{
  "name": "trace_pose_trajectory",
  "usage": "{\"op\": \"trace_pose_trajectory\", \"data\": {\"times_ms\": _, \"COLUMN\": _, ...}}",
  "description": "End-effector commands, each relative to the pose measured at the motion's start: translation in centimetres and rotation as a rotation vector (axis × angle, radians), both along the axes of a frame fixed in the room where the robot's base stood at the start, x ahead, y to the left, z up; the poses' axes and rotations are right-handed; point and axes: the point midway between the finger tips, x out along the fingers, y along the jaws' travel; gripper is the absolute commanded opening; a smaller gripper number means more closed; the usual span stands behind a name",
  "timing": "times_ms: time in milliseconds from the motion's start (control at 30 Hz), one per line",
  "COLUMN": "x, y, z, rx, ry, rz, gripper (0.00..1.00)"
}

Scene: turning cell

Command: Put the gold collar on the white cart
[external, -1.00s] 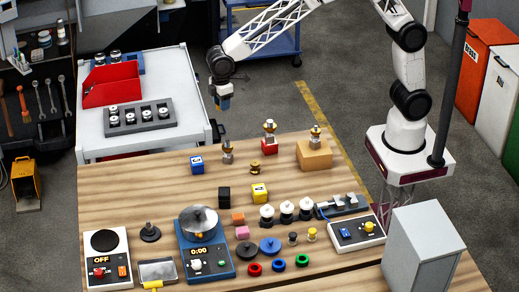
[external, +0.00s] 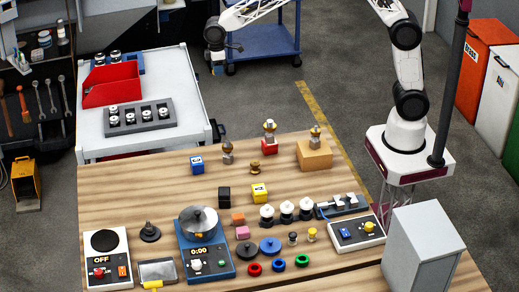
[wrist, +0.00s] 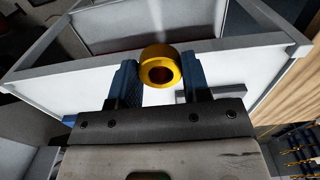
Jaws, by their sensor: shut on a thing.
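My gripper (external: 217,68) is shut on the gold collar (wrist: 162,69), a short ring with a dark bore, held between the blue fingers in the wrist view. In the external view the gripper hangs in the air by the right side of the white cart (external: 185,93), and the collar is too small there to make out clearly. The cart stands behind the wooden table at the left. Its white panels and grey frame (wrist: 60,88) fill much of the wrist view behind the collar.
On the cart are a red bin (external: 110,86) and a dark grey rack (external: 141,118) with several metal parts. The cart's right part looks clear. A blue trolley (external: 262,42) stands behind my gripper. The wooden table (external: 120,190) in front holds blocks, scales and other parts.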

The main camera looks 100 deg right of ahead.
Motion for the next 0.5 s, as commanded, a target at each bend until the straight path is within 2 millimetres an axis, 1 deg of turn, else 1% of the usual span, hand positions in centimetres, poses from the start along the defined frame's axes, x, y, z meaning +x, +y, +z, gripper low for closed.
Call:
{"op": "trace_pose_trajectory", "data": {"times_ms": 33, "x": -0.2, "y": -0.8, "z": 0.0, "rx": 0.000, "ry": 0.000, "rz": -0.010, "gripper": 0.15}}
{"op": "trace_pose_trajectory", "data": {"times_ms": 67, "x": -0.4, "y": -1.3, "z": 0.0, "rx": 0.000, "ry": 0.000, "rz": -0.014, "gripper": 0.15}}
{"op": "trace_pose_trajectory", "data": {"times_ms": 100, "x": -0.4, "y": -1.3, "z": -0.6, "rx": 0.001, "ry": 0.002, "rz": -0.015, "gripper": 0.15}}
{"op": "trace_pose_trajectory", "data": {"times_ms": 200, "x": -0.4, "y": -1.2, "z": -2.5, "rx": 0.001, "ry": 0.003, "rz": -0.014, "gripper": 0.15}}
{"op": "trace_pose_trajectory", "data": {"times_ms": 300, "x": -0.4, "y": -1.2, "z": -3.8, "rx": 0.001, "ry": 0.003, "rz": -0.013, "gripper": 0.15}}
{"op": "trace_pose_trajectory", "data": {"times_ms": 400, "x": -0.3, "y": -1.2, "z": -4.6, "rx": 0.000, "ry": 0.000, "rz": -0.013, "gripper": 0.15}}
{"op": "trace_pose_trajectory", "data": {"times_ms": 500, "x": -0.3, "y": -1.1, "z": -5.0, "rx": 0.000, "ry": 0.000, "rz": -0.013, "gripper": 0.15}}
